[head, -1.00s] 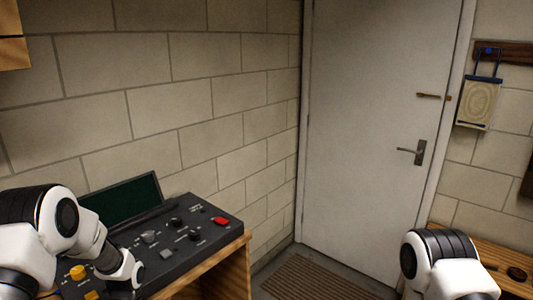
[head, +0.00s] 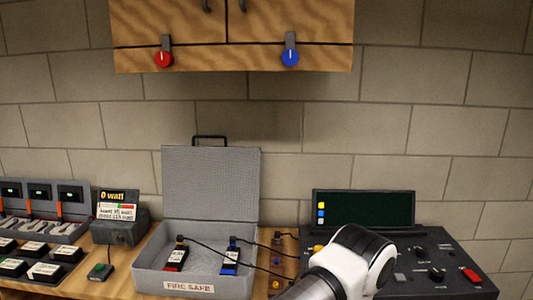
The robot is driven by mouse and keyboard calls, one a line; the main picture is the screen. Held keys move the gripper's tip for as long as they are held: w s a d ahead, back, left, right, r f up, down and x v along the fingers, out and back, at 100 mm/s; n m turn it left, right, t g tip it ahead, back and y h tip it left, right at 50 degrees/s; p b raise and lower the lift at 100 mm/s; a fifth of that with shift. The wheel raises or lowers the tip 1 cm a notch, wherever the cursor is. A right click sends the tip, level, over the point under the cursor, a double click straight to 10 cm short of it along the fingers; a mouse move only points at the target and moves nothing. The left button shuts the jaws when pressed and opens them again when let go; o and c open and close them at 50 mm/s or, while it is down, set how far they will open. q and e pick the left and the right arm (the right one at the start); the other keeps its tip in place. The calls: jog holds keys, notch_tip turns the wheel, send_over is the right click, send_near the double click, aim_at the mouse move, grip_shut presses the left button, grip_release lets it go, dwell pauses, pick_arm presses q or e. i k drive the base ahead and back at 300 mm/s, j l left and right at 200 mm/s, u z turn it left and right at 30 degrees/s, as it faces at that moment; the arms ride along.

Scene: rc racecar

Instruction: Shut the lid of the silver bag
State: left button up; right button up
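The silver bag (head: 158,264) is a grey box labelled "FIRE SAFE" on the wooden bench. Its lid (head: 211,184) stands open and upright at the back, with a dark handle on top. Inside lie a pack with a red label (head: 175,260) and a pack with a blue label (head: 230,262), with black leads running out over the right rim. One white and black arm of mine comes in at the bottom, right of the bag. Its fingers are out of frame, and no gripper shows.
A black console (head: 435,255) with a dark screen stands to the right. To the left are a small meter box (head: 119,230), several dark packs and a row of chargers.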

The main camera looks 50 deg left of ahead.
aim_at(219, 183)
jog(key=u, duration=2.1)
